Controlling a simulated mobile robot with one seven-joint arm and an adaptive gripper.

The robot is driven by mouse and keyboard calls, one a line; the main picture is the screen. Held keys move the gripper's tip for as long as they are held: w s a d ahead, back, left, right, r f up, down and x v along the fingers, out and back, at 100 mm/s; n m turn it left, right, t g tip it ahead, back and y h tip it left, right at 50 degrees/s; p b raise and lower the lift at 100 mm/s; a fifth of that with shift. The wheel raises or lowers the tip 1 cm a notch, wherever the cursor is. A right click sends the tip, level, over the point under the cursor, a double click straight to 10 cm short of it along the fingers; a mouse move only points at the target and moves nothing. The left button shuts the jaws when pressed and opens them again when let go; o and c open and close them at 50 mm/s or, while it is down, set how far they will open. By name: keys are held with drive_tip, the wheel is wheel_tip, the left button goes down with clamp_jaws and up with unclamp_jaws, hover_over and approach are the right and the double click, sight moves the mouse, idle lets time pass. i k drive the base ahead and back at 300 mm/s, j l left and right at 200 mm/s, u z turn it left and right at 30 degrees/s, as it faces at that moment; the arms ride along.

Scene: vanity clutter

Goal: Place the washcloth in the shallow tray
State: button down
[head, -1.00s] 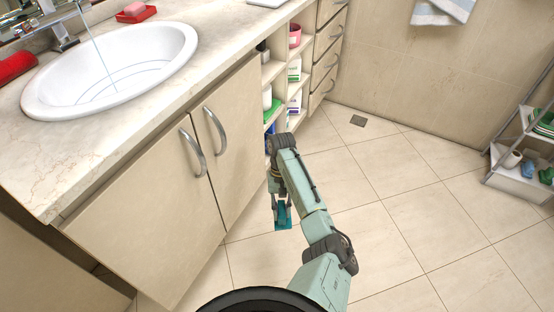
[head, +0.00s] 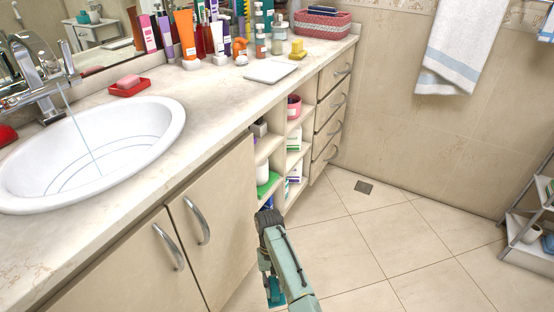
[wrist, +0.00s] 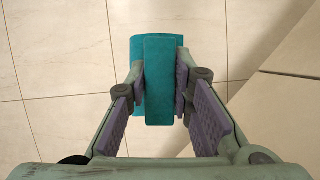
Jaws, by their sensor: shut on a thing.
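A folded teal washcloth (wrist: 160,80) is held between the pads of my gripper (wrist: 160,92), which is shut on it. Bare floor tiles show beneath the cloth in the wrist view. In the head view, my gripper (head: 273,278) and the teal cloth (head: 276,293) hang low in front of the cabinet, near the bottom edge of the picture. A flat, white shallow tray (head: 271,71) lies on the countertop, far from and above my gripper. The tray looks empty.
The marble countertop (head: 222,98) holds a sink (head: 90,150) with running water, a red soap dish (head: 130,89), several bottles behind the tray and a woven basket (head: 322,24). Open shelves and drawers lie below. A metal rack (head: 532,225) stands right; the middle floor is clear.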

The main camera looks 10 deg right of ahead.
sight(272, 71)
drive_tip(key=i+l, duration=0.3)
drive_tip(key=i+l+u, duration=0.1)
drive_tip(key=i+l, duration=0.25)
drive_tip(key=l, duration=0.15)
drive_tip(key=i+l, duration=0.3)
drive_tip(key=i+l+u, duration=0.1)
drive_tip(key=i+l, duration=0.15)
drive_tip(key=l, duration=0.3)
